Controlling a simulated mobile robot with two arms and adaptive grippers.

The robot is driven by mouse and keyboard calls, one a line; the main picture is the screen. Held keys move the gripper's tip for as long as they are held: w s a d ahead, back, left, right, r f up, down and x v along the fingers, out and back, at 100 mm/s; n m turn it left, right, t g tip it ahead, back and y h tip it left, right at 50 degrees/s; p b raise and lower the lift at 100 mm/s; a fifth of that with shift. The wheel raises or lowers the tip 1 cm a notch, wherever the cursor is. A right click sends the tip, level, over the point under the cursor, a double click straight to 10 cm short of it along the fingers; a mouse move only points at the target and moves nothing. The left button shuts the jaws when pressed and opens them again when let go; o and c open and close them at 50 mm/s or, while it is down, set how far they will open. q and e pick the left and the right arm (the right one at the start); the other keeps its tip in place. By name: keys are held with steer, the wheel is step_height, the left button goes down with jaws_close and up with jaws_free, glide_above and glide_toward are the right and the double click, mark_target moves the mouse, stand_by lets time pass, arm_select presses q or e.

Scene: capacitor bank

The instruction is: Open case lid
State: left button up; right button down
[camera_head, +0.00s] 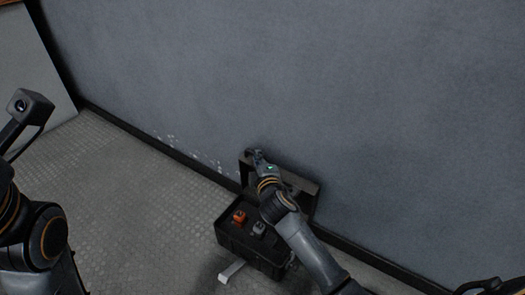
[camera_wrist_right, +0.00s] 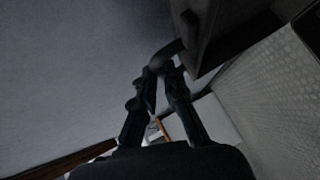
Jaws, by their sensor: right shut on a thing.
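A black case (camera_head: 232,240) stands on the floor near the wall, with its lid (camera_head: 305,186) raised upright at the back. Inside the case are an orange item (camera_head: 239,217) and a grey item (camera_head: 259,228). My right gripper (camera_head: 252,155) is at the upper left edge of the lid, and my right arm covers the lid's middle. In the right wrist view my gripper (camera_wrist_right: 162,66) is shut on a dark edge part of the lid (camera_wrist_right: 222,30). My left arm shows at the left of the head view, but its gripper fingers do not.
The grey wall (camera_head: 330,80) rises close behind the case, with a dark baseboard (camera_head: 130,126) along its foot. A white handle-like piece (camera_head: 230,271) sticks out at the case's front. The patterned floor (camera_head: 130,190) to the left is clear.

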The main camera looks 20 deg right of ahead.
steer(key=shift+s+a+f, duration=0.2)
steer(key=shift+s+a, duration=0.2)
steer(key=shift+a, duration=0.05)
steer(key=c, duration=1.7)
jaws_free()
steer(key=shift+f, duration=0.1)
steer(key=shift+s, duration=0.1)
steer(key=v, duration=1.1)
steer(key=shift+s, duration=0.4)
